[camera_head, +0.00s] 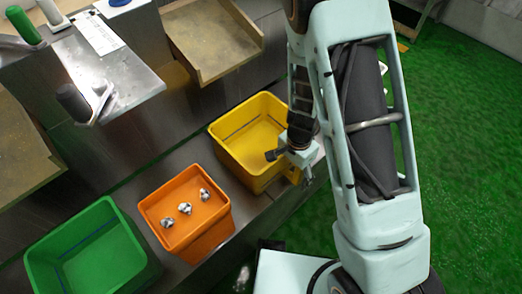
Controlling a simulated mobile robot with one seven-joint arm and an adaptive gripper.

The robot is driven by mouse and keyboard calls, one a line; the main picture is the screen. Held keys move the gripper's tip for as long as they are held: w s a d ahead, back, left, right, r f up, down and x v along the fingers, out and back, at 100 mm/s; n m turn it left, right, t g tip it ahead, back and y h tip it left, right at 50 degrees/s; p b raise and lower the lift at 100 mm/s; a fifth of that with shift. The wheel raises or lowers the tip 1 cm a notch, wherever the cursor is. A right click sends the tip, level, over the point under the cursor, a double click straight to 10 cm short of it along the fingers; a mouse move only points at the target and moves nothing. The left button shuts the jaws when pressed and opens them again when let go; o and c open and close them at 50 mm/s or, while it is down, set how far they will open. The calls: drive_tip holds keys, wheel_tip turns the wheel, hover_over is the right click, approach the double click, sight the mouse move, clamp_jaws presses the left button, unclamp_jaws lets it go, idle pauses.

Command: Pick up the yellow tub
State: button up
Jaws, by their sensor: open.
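The yellow tub (232,146) stands upright on the metal ledge, right of the orange tub. Its inside looks empty where I can see it. My gripper (290,165) is at the tub's right side, over or beside its near right rim. It is open and holds nothing. My wrist and arm hide the right part of the tub, and I cannot tell whether the fingers touch the rim.
An orange tub (190,235) with 3 small metal parts and a green tub (88,250) stand to the left on the same ledge (262,205). A tan tray (225,55) and metal machine housing (105,70) rise behind. Green floor (465,150) lies to the right.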

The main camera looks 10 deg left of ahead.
drive_tip(key=c, duration=1.9)
